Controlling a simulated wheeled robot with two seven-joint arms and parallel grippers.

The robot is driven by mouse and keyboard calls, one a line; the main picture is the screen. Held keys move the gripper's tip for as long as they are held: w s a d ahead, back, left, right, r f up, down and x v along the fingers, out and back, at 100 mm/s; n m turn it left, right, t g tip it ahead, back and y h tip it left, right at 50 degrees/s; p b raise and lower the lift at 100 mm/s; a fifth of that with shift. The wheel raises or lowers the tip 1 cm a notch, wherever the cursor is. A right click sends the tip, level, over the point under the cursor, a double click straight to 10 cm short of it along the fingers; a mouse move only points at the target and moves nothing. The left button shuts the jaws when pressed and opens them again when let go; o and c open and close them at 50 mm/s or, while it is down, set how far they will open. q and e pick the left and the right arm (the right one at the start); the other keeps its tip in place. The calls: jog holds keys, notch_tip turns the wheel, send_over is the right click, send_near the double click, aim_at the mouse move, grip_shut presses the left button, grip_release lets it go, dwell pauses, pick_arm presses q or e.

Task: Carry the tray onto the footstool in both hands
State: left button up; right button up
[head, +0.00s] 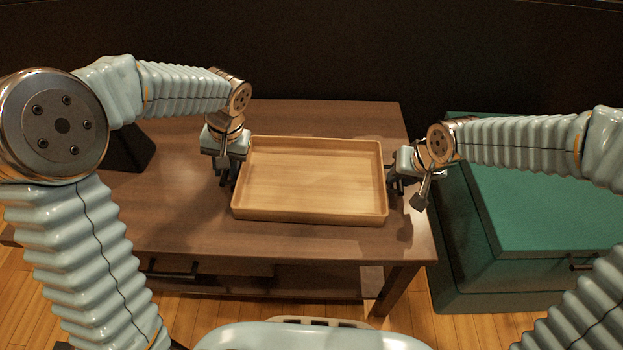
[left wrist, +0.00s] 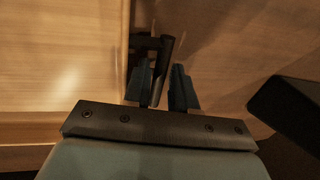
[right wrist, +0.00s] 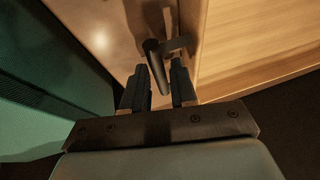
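A light wooden tray (head: 312,212) with low walls lies flat on the brown table, with a dark bar handle on each short side. My left gripper (head: 226,172) is at the tray's left side. In the left wrist view, its fingers (left wrist: 162,90) stand either side of the left handle (left wrist: 163,65), with a gap visible. My right gripper (head: 398,186) is at the tray's right side. In the right wrist view, its fingers (right wrist: 160,88) are apart around the right handle (right wrist: 155,62). The teal footstool (head: 545,205) stands right of the table, its top bare where visible.
The brown table (head: 180,225) has a lower shelf and is clear in front of the tray. A dark object (head: 128,150) stands on its left part, partly behind my left arm. A narrow gap separates table and footstool. The floor is wooden planks.

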pick_arm(q)
grip_shut()
pick_arm(e)
grip_shut()
pick_arm(q)
jog(key=shift+r, duration=0.1)
pick_arm(e)
jog(key=shift+r, duration=0.1)
